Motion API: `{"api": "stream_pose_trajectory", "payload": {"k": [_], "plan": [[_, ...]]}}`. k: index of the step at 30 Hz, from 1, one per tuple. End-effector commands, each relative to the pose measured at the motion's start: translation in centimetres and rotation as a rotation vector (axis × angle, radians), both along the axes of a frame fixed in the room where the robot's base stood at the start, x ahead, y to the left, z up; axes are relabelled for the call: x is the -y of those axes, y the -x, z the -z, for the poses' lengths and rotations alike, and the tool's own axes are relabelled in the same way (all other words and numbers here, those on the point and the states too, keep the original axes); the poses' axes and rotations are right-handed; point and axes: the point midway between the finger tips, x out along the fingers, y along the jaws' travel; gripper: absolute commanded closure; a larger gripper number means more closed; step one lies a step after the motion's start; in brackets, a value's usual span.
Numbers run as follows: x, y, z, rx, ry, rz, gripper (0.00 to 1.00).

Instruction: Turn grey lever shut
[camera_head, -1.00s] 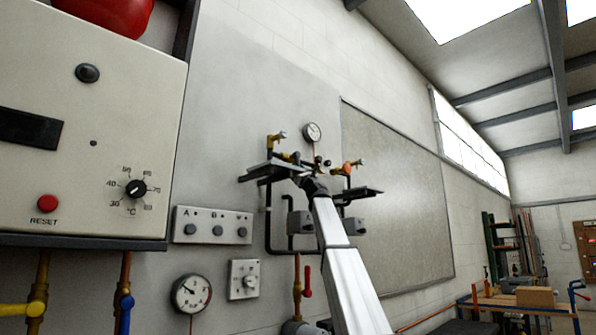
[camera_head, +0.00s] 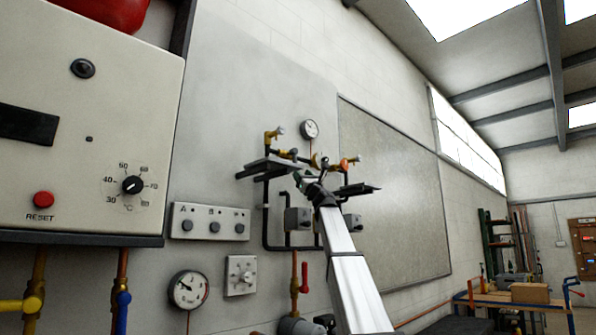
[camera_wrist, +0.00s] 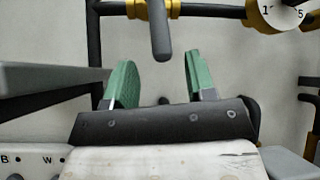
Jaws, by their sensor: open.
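A grey lever (camera_wrist: 161,30) hangs down from the top edge of the wrist view, in front of a dark horizontal pipe with yellow fittings. My gripper (camera_wrist: 162,82) has its two green-padded fingers apart, with nothing between them. The lever's lower end shows above and between the fingertips in the picture; I see no contact. In the head view my gripper (camera_head: 318,186) is up at the pipework on the wall.
Dark ledges (camera_head: 357,189) flank my gripper in the head view. A gauge (camera_head: 310,129) sits above the pipes, and a yellow valve (camera_head: 273,134) and orange-tipped valve (camera_head: 346,163) are close by. A control box (camera_head: 90,120) fills the left.

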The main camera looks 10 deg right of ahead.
Motion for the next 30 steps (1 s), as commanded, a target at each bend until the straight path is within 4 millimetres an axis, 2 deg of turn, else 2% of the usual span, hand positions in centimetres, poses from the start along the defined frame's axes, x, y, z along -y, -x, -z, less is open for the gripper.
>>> {"api": "stream_pose_trajectory", "payload": {"k": [1,6,15,16,18,20,21,26,30], "plan": [[0.4,0.9,1.0,0.0,0.0,0.001,0.49],[1.2,2.1,2.4,0.0,-0.001,0.001,0.49],[1.3,2.1,2.6,0.0,0.0,0.0,0.49],[1.3,2.1,2.6,0.0,0.0,0.0,0.56],[1.4,2.0,2.4,0.005,0.008,0.002,0.79],[1.5,1.8,1.9,0.019,0.034,0.008,0.98],[1.7,1.6,1.4,0.037,0.066,0.016,1.0],[2.9,0.2,-1.7,0.161,0.303,0.064,1.0],[4.7,-1.1,-4.5,0.308,0.606,0.108,1.0]]}}
